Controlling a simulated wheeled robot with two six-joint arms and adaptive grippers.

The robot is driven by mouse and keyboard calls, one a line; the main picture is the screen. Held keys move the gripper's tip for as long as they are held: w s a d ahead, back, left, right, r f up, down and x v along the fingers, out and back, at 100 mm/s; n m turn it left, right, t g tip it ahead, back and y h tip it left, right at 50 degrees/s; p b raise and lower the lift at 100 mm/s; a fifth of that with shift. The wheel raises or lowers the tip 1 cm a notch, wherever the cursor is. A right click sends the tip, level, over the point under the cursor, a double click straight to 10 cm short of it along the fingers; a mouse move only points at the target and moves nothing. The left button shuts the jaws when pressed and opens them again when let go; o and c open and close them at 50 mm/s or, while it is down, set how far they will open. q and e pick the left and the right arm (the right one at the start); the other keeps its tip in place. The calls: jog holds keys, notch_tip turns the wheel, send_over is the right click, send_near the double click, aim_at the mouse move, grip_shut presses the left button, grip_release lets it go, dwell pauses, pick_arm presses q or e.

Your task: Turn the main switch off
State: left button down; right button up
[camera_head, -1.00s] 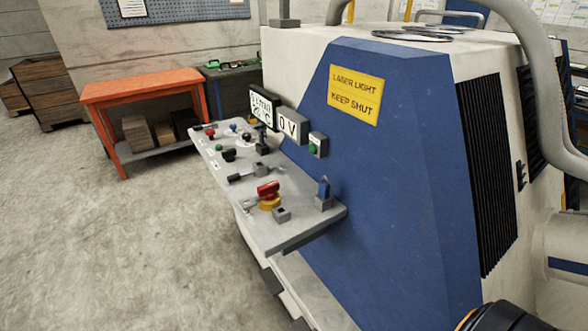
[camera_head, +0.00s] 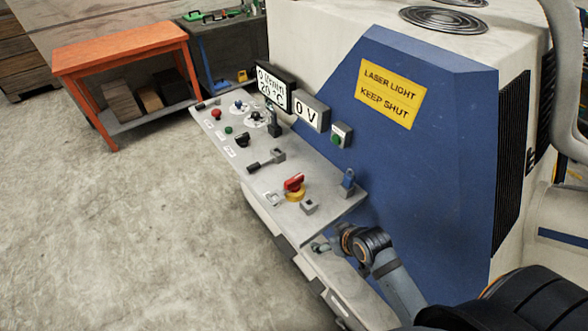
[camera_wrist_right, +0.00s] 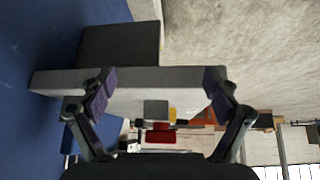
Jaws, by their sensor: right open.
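The main switch appears to be the red rotary handle (camera_head: 294,183) on a yellow base (camera_head: 295,195), near the front end of the grey control panel (camera_head: 247,177). It shows red beyond the panel edge in the right wrist view (camera_wrist_right: 160,137). My right gripper (camera_head: 322,246) is just off the panel's near edge, apart from the switch. In the wrist view its two fingers (camera_wrist_right: 158,92) are spread wide with nothing held between them. My left gripper is not in view.
A grey block (camera_head: 309,207) and a blue toggle lever (camera_head: 348,178) stand close to the red switch. The blue machine wall (camera_head: 420,170) borders the panel; open floor (camera_head: 130,220) lies left.

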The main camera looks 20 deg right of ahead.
aim_at(296, 180)
jog(key=w+a+r+t, duration=0.1)
jog(key=r, duration=0.1)
jog(key=w+r+n+y, duration=0.1)
jog(key=r, duration=0.2)
jog(key=w+a+r+t+y, duration=0.1)
jog(key=w+r, duration=0.1)
jog(key=shift+a+r+t, duration=0.3)
jog(key=w+r+t, duration=0.1)
jog(key=w, duration=0.1)
jog(key=w+r+t+y, duration=0.1)
jog(key=w+d+r+t, duration=0.1)
jog(key=w, duration=0.1)
jog(key=shift+w+r+t, duration=0.2)
jog(key=shift+w+t, duration=0.1)
jog(key=p+x, duration=0.1)
jog(key=x, duration=0.9)
jog(key=shift+a+f, duration=0.1)
jog(key=shift+a, duration=0.1)
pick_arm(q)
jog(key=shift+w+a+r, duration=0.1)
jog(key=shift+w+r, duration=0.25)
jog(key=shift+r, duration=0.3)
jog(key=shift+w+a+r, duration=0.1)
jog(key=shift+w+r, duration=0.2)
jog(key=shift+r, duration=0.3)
